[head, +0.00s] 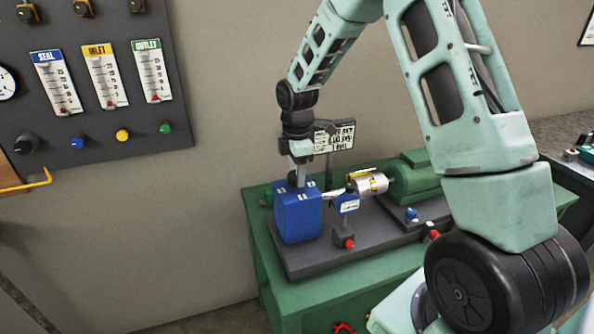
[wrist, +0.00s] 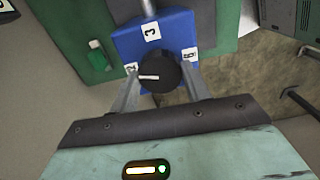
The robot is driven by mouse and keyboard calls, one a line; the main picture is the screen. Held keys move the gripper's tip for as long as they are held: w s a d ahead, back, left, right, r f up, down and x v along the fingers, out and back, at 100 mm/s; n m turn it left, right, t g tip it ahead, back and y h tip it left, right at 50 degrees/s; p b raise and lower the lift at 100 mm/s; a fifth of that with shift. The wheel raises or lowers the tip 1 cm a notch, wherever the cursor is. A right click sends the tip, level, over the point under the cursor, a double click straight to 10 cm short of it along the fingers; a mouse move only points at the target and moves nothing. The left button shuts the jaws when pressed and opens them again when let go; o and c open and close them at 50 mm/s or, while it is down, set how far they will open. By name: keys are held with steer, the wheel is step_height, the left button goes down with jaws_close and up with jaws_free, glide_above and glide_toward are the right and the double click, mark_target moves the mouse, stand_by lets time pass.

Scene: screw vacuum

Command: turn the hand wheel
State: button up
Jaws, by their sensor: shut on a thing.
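A blue box (head: 297,218) stands at the left end of the dark base plate on the green bench. In the wrist view the blue box (wrist: 190,30) carries a round black knob (wrist: 160,68) with a white pointer line toward the left label. White number labels sit around it. My gripper (head: 297,181) reaches down onto the box top from above. In the wrist view my gripper (wrist: 159,77) has one finger on each side of the knob and is shut on it. A red toothed wheel (head: 345,328) shows low at the bench front.
A grey shaft and silver coupling (head: 372,184) lead to a green motor (head: 415,178) on the right. A small blue-topped post (head: 347,204) and a sign (head: 335,135) stand close to the box. A gauge panel (head: 90,120) hangs on the left wall.

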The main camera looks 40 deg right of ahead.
steer(key=m, duration=1.1)
steer(key=shift+r+m, duration=0.1)
steer(key=shift+m, duration=1.5)
steer(key=o, duration=1)
steer(key=shift+c, duration=0.2)
step_height(320, 180, up, 17)
steer(key=b, duration=0.3)
steer(key=shift+r, duration=0.15)
steer(key=shift+a, duration=0.15)
